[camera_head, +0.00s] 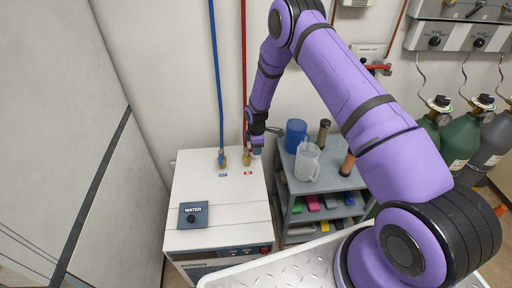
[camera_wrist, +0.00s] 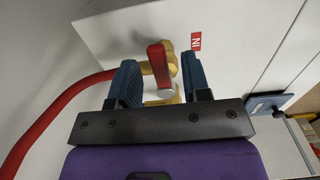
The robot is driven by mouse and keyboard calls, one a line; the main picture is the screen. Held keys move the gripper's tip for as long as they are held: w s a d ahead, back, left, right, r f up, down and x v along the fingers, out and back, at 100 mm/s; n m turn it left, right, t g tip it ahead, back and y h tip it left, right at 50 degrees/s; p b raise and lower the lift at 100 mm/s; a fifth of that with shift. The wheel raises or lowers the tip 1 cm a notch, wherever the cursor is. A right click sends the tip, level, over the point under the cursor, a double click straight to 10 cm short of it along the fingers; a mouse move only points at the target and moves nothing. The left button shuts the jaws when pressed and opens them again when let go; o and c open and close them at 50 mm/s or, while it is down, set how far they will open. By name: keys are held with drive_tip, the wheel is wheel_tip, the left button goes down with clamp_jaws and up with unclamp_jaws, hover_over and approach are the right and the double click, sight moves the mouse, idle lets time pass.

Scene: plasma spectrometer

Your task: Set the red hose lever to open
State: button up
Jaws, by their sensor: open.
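The red hose lever (camera_wrist: 160,65) shows in the wrist view between the two fingers of my gripper (camera_wrist: 160,82). It has a silver pivot and sits on a brass valve (camera_wrist: 170,50). My gripper is open, with one blue finger on each side of the lever; I see a gap on both sides. The red hose (camera_wrist: 38,122) runs from the valve to the left. In the head view my gripper (camera_head: 256,148) is at the brass fitting of the red hose (camera_head: 243,70), at the back right of the white machine (camera_head: 220,195). The lever is hard to make out there.
A blue hose (camera_head: 216,75) with its own brass fitting stands to the left. A WATER switch box (camera_head: 193,215) is on the machine's top. A grey cart (camera_head: 325,180) with a blue cup (camera_head: 295,133) and a clear jug (camera_head: 308,162) stands close on the right. Gas cylinders (camera_head: 462,140) stand farther right.

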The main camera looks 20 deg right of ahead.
clamp_jaws()
drive_tip(key=shift+s+m, duration=0.15)
drive_tip(key=shift+m, duration=0.15)
drive_tip(key=s+a+m, duration=0.3)
drive_tip(key=a+m, duration=0.2)
drive_tip(key=m, duration=1.2)
drive_tip(key=shift+s+a, duration=0.15)
drive_tip(key=shift+m, duration=0.3)
idle(0.3)
